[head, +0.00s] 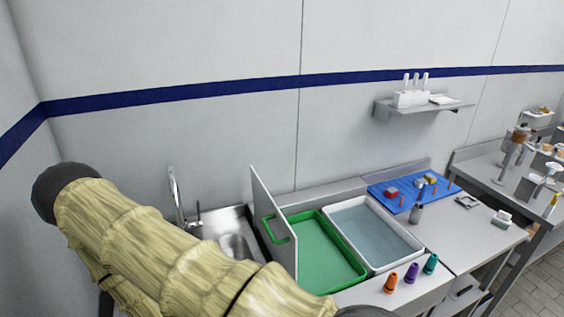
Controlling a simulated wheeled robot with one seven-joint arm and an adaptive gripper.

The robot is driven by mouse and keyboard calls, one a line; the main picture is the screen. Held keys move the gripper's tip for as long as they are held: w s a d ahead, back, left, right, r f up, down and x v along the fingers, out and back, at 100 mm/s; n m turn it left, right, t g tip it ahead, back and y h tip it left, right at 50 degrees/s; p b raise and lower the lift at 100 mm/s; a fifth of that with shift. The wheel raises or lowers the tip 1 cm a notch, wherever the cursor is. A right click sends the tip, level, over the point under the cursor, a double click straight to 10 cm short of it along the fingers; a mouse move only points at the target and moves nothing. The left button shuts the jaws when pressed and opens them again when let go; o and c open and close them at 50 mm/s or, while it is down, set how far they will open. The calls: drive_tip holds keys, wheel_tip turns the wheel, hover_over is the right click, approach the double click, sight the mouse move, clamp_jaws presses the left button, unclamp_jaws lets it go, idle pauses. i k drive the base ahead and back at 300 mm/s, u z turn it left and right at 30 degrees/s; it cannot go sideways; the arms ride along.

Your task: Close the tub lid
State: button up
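The tub lid (281,238) is a thin white panel with a green handle (268,229). It stands nearly upright along the left side of a green tub (341,255). The tub's top is open and its green inside shows. Only a dark bit of my arm's far end shows at the bottom edge; my gripper's fingers are out of the picture.
A white tub of water (378,238) sits right of the green one. Orange (391,282), purple (411,274) and teal (431,264) cones stand in front. A blue mat (402,189) with small items lies behind right. A sink (236,246) is left.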

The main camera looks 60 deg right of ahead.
sight(280, 241)
drive_tip(key=z, duration=1.85)
